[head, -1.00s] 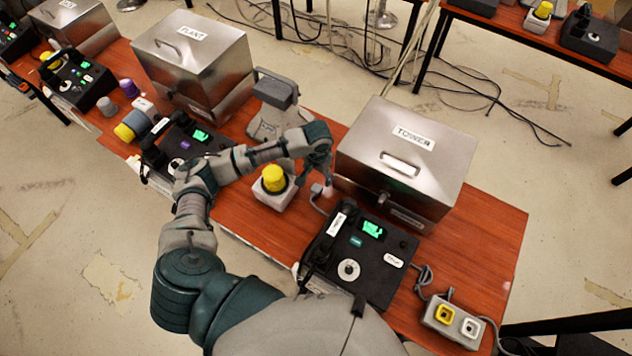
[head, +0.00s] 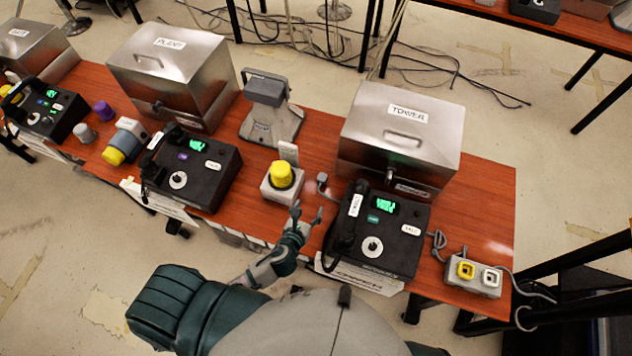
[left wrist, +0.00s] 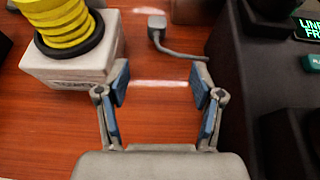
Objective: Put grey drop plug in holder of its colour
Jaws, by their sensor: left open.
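A small grey plug (head: 322,179) with a grey cord lies on the wooden table between the yellow-topped white block and the TOWER phone. It also shows at the top of the left wrist view (left wrist: 152,21). A grey holder box (head: 456,283) with one yellow and one whitish square socket sits at the table's right end. My left gripper (head: 307,213) is open and empty near the table's front edge, on the near side of the plug. In the left wrist view its fingers (left wrist: 160,88) are spread over bare wood, apart from the plug. My right gripper is not in view.
The yellow-topped white block (head: 270,191) stands left of my gripper; the black TOWER phone (head: 410,248) is close on its right. A metal TOWER box (head: 388,150) stands behind. A narrow strip of table is clear between block and phone.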

